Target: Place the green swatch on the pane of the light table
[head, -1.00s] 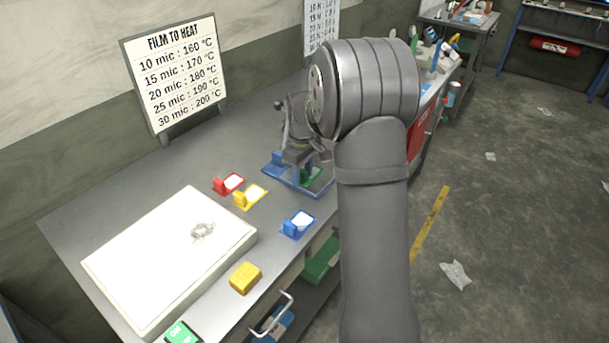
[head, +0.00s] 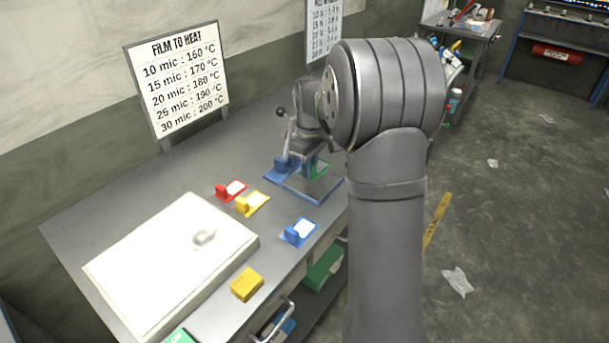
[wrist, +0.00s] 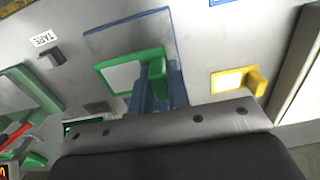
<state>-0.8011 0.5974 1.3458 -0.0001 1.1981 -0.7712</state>
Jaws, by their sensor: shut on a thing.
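The green swatch (wrist: 120,75), with a pale window and a raised green tab, shows in the wrist view; its tab is between my gripper's blue fingers (wrist: 157,88). In the head view my gripper (head: 308,165) is shut on the green swatch (head: 321,170) over the blue-edged clear plate (head: 316,192), partly hidden by my arm. I cannot tell how high it is held. The light table (head: 125,272) is at the front left, with a broad white pane (head: 165,255). A small shiny patch, perhaps clear film or a reflection, shows on the pane.
Red (head: 231,190), yellow (head: 252,203) and blue (head: 300,232) swatches lie between the light table and the plate. A yellow block (head: 247,284) is beside the light table. A "Film to heat" sign (head: 178,80) stands behind. A lever device (head: 285,125) is near my gripper.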

